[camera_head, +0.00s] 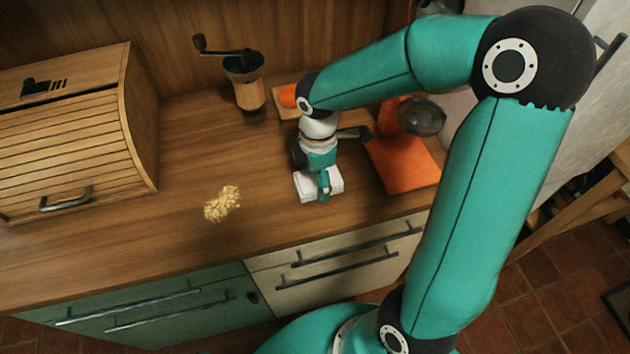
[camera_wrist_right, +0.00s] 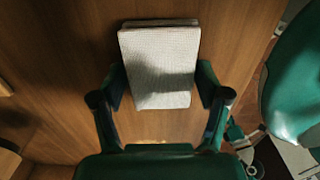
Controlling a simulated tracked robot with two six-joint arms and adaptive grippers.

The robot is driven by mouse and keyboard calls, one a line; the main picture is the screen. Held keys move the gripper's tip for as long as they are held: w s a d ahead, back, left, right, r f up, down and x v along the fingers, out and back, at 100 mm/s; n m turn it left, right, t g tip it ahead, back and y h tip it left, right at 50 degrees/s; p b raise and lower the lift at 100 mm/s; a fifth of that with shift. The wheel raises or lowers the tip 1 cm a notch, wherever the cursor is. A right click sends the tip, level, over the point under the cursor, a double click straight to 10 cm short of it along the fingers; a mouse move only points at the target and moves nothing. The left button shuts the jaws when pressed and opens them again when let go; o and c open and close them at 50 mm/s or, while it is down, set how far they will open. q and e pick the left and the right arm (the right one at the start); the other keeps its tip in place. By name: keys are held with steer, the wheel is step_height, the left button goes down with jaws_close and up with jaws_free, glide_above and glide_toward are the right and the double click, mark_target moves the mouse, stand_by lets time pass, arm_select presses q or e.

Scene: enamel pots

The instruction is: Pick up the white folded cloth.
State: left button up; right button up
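The white folded cloth (camera_head: 335,178) lies on the wooden counter near its front edge, partly hidden by my right gripper (camera_head: 322,185) in the head view. In the right wrist view the cloth (camera_wrist_right: 158,50) is a pale, textured, layered rectangle. My right gripper (camera_wrist_right: 162,82) is open, with one finger to each side of the cloth's near part. A gap shows between each fingertip and the cloth, and a shadow falls across its top. Whether the fingertips touch the counter I cannot tell. My left gripper is in neither view.
A coffee grinder (camera_head: 245,82) stands behind. A yellowish crumbly heap (camera_head: 222,204) lies left, and a wooden bread box (camera_head: 75,130) stands farther left. Bare counter separates cloth and heap.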

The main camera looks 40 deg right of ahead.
steer(key=c, duration=0.6)
steer(key=shift+r, duration=0.1)
step_height(320, 180, up, 20)
steer(key=p, duration=0.1)
steer(key=shift+p, duration=0.35)
